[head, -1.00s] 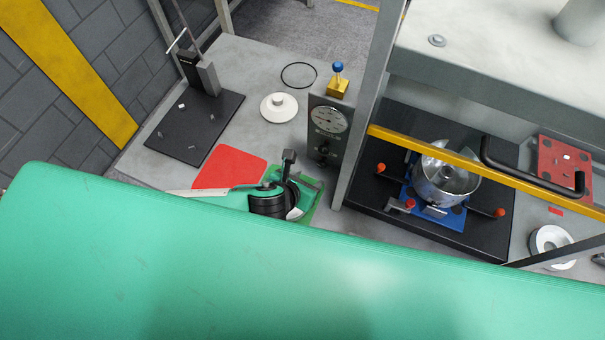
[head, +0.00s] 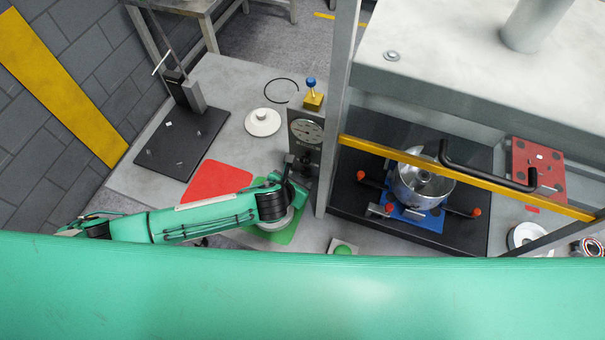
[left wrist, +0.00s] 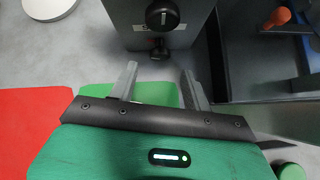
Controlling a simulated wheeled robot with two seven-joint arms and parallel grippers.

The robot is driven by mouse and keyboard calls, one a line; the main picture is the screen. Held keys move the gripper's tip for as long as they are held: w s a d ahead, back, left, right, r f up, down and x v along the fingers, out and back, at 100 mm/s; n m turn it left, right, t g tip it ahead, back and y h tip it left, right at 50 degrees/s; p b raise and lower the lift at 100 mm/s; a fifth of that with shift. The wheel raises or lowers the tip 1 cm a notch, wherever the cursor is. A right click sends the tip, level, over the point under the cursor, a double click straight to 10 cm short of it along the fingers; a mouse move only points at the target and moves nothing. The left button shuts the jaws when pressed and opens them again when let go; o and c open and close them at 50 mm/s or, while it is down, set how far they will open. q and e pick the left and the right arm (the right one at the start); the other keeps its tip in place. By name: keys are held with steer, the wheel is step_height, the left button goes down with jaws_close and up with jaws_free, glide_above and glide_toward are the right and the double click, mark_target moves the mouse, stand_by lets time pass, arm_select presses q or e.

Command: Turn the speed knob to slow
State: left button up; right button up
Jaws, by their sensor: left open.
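The grey control panel (head: 308,118) with a round gauge (head: 307,131) stands upright beside the press frame. In the left wrist view a black knob (left wrist: 162,16) with a pale pointer line sits on the panel's face (left wrist: 125,15). A smaller dark fitting (left wrist: 159,49) is below it. My left gripper (head: 294,163) is just in front of the panel's lower part, where the knob is hard to make out in the head view. In the left wrist view the two fingers of my left gripper (left wrist: 160,80) are apart and empty, short of the knob. My right gripper is not in view.
The press frame and its yellow bar (head: 470,178) stand close to the right of the panel. A silver pot (head: 408,190) sits inside on a blue plate. A green button (head: 342,249) is near the front edge. Red (head: 217,180) and green mats lie under my left arm.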

mark_target(303, 176)
arm_select(q)
steer(key=p+x, duration=0.1)
steer(key=x, duration=0.3)
steer(key=shift+w+d+f, duration=0.1)
steer(key=shift+w+f, duration=0.15)
steer(key=shift+w, duration=0.05)
steer(key=shift+w+f, duration=0.2)
steer(key=shift+f, duration=0.05)
steer(key=c, duration=0.9)
steer(key=shift+c, duration=0.3)
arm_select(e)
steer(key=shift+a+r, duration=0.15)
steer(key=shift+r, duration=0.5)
